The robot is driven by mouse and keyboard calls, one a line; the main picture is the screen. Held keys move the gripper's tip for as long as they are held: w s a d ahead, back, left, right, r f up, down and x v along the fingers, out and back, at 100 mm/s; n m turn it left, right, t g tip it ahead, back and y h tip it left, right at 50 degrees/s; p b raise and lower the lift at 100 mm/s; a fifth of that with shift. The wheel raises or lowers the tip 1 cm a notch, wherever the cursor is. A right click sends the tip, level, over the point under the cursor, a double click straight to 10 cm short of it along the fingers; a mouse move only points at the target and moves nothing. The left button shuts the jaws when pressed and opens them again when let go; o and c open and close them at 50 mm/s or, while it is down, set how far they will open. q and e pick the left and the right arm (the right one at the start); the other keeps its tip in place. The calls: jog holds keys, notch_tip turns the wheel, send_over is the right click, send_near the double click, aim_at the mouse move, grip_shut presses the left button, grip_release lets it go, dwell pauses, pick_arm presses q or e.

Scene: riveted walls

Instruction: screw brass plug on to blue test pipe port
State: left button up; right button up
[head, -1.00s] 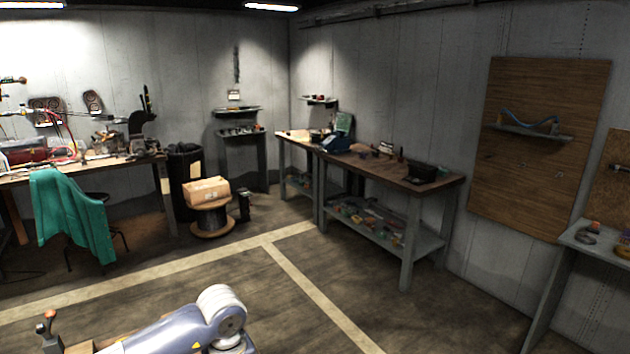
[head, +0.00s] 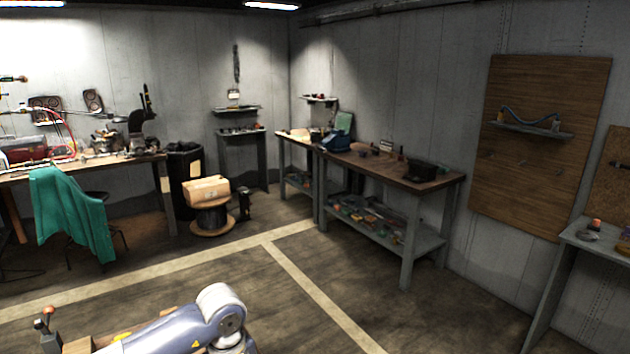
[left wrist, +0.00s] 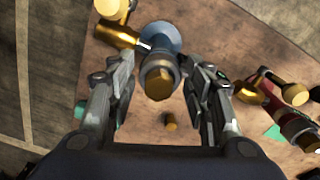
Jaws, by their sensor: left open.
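In the left wrist view my left gripper (left wrist: 160,95) is open, with one finger on each side of an upright blue pipe port (left wrist: 161,38). A hexagonal brass plug (left wrist: 159,84) shows at the port's near end, between the fingers, with gaps to both. I cannot tell whether it is seated on the port. A smaller brass piece (left wrist: 170,122) is on the brown surface below. In the head view only my left arm shows, at the bottom. My right gripper is out of view.
A brass valve (left wrist: 117,33) stands close by the left finger. A red pipe fitting with brass ends (left wrist: 284,107) is right of the gripper. Workbenches (head: 395,172) stand well away across the floor.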

pick_arm(q)
jog(key=n, duration=0.4)
jog(key=shift+n+b, duration=0.3)
jog(key=shift+b, duration=0.05)
jog(key=shift+n, duration=1.3)
jog(key=shift+n, duration=0.6)
jog(key=n+b, duration=0.1)
jog(key=n, duration=0.7)
jog(key=shift+n, duration=0.4)
jog(key=shift+c, duration=0.6)
grip_shut()
